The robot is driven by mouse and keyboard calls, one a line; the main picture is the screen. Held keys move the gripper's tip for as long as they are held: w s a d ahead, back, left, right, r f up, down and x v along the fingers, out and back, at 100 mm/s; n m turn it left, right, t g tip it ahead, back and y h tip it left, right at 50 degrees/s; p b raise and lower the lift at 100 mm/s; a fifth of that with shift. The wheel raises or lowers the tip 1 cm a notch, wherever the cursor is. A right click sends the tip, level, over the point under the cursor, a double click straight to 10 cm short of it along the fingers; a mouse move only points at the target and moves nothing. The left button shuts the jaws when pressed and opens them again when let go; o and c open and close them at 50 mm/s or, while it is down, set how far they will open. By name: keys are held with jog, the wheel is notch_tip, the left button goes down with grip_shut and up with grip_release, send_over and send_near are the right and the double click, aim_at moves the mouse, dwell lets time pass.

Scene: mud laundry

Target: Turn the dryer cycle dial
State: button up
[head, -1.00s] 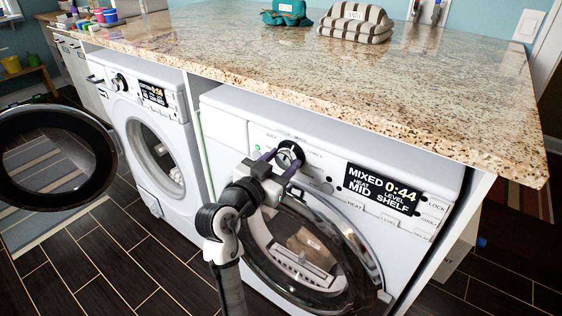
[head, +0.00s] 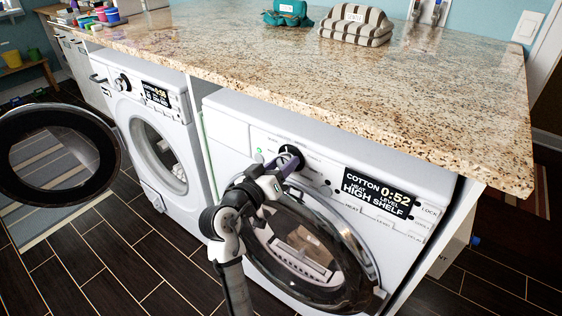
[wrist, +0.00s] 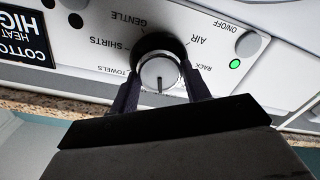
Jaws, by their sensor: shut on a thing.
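The dryer (head: 228,132) is the right-hand white machine under the counter. Its cycle dial (wrist: 160,72) is a round silver knob with a dark collar. A dark mark on its face points toward the bottom of the wrist view, and printed cycle words surround it. My gripper (wrist: 161,88) is shut on the dial, one dark finger on each side. In the head view my gripper (head: 283,165) covers much of the dial (head: 291,152). The dryer display (head: 380,192) reads COTTON 0:52, heat HIGH, level SHELF.
The granite counter (head: 300,75) overhangs just above the panel. The dryer's round door (head: 345,262) is below my gripper. The left machine (head: 150,135) has its round door (head: 60,155) swung open. A green light (wrist: 235,64) glows beside ON/OFF.

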jog(key=shift+n, duration=0.3)
jog(key=o, duration=1)
jog(key=shift+a, duration=0.1)
jog(key=b+v, duration=0.3)
jog(key=v, duration=1)
jog(key=shift+s+a, duration=0.2)
jog(key=shift+s, duration=0.1)
jog(key=shift+r, duration=0.1)
